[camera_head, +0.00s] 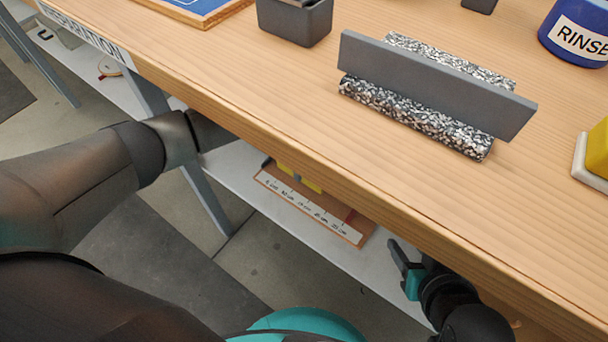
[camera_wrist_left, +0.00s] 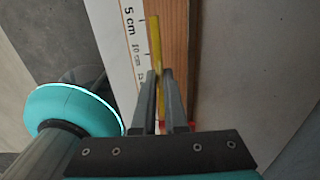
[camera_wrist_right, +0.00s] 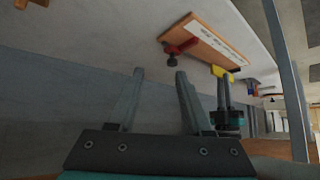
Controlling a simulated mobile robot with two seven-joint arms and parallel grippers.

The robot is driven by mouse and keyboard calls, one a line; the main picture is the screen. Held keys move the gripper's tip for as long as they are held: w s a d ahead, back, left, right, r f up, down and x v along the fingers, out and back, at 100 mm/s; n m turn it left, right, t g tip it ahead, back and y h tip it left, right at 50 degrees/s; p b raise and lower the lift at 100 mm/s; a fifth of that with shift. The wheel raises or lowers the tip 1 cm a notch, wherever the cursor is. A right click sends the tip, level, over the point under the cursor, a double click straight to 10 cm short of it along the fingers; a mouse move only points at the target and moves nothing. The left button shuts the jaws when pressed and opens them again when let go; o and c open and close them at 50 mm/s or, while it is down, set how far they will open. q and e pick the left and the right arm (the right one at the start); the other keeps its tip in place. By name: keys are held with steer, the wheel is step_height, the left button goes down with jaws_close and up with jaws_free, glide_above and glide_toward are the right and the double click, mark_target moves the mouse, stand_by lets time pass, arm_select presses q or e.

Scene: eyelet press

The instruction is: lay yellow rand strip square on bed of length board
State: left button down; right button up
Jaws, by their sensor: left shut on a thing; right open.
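The yellow rand strip (camera_wrist_left: 155,45) is between the fingertips of my left gripper (camera_wrist_left: 164,78), which is shut on it. In the left wrist view the strip appears edge-on, over the wooden length board (camera_wrist_left: 176,32), along its white scale. I cannot tell whether it touches the bed. In the head view the length board (camera_head: 268,180) lies on the lower shelf, and the strip (camera_head: 312,185) is partly hidden by the bench edge. The right wrist view shows the strip (camera_wrist_right: 222,72) by the board (camera_wrist_right: 212,47). My right gripper (camera_head: 407,268) is open and empty, beside the shelf.
The bench top (camera_head: 230,65) overhangs the lower shelf (camera_head: 240,205). On the bench are a grey plate between speckled bars (camera_head: 420,115), a dark bin (camera_head: 295,22) and a blue rinse tub (camera_head: 575,35). A red stop (camera_wrist_right: 182,46) is at one board end.

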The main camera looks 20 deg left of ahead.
arm_select(q)
steer(key=shift+w+d, duration=0.15)
steer(key=shift+w, duration=0.15)
steer(key=shift+w+d+b, duration=0.15)
steer(key=shift+w+b, duration=0.2)
steer(key=shift+f+b, duration=0.4)
steer(key=shift+f, duration=0.05)
steer(key=shift+f+b, duration=0.7)
steer(key=shift+f, duration=0.15)
steer(key=shift+f+b, duration=0.3)
steer(key=shift+f, duration=0.1)
arm_select(e)
steer(key=w+a+r+t+y, duration=0.1)
steer(key=a+r+t+y, duration=0.1)
steer(key=a+t, duration=0.4)
steer(key=shift+w+r+t+y, duration=0.15)
steer(key=shift+r+t+y, duration=0.2)
steer(key=shift+y, duration=0.35)
steer(key=shift+a, duration=0.1)
